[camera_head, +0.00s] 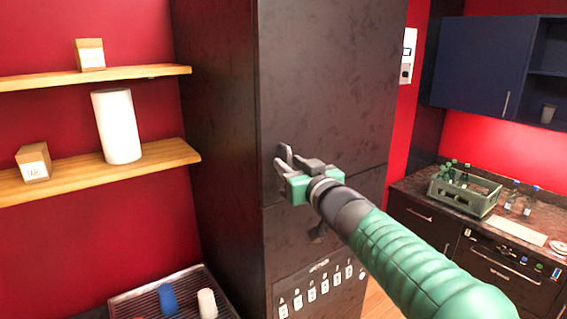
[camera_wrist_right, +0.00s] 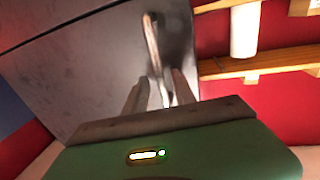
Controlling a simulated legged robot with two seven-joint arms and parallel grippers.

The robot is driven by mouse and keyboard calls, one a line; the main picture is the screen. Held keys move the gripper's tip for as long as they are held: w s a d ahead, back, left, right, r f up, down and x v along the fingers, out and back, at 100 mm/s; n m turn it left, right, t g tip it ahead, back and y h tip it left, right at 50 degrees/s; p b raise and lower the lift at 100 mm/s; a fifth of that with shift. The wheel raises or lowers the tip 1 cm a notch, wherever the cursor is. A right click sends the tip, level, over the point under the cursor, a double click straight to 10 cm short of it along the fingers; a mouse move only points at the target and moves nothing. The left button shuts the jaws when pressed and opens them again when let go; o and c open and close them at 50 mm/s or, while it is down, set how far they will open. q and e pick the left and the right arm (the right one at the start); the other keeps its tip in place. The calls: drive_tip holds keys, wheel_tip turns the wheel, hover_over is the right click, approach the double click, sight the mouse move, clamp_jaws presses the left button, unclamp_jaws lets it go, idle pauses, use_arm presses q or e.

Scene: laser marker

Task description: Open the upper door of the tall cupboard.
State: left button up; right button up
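The tall cupboard (camera_head: 325,80) is dark and mottled and stands in the middle of the head view. Its upper door (camera_head: 330,100) looks shut, with a seam below it at about gripper height. My right gripper (camera_head: 297,158) is at the left side of the door front, just above the seam. In the right wrist view, a slim metal handle (camera_wrist_right: 153,45) runs down between the two fingers of my right gripper (camera_wrist_right: 160,85). The fingers are apart, with gaps beside the handle. In the head view the gripper largely hides the handle. My left gripper is not in view.
Wooden shelves (camera_head: 90,172) with a white roll (camera_head: 117,127) and small boxes are left of the cupboard. A ribbed tray (camera_head: 140,300) lies below them. At the right are a counter with a green crate (camera_head: 463,194) and a blue wall cabinet (camera_head: 482,65).

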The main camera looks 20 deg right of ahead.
drive_tip(key=shift+w+d, duration=0.1)
drive_tip(key=shift+d, duration=0.05)
drive_tip(key=shift+c, duration=0.2)
drive_tip(key=shift+d, duration=0.1)
drive_tip(key=c, duration=0.5)
drive_tip(key=shift+a, duration=0.25)
clamp_jaws()
drive_tip(key=shift+a, duration=0.4)
drive_tip(key=shift+d, duration=0.4)
drive_tip(key=shift+a, duration=0.1)
drive_tip(key=shift+r, duration=0.15)
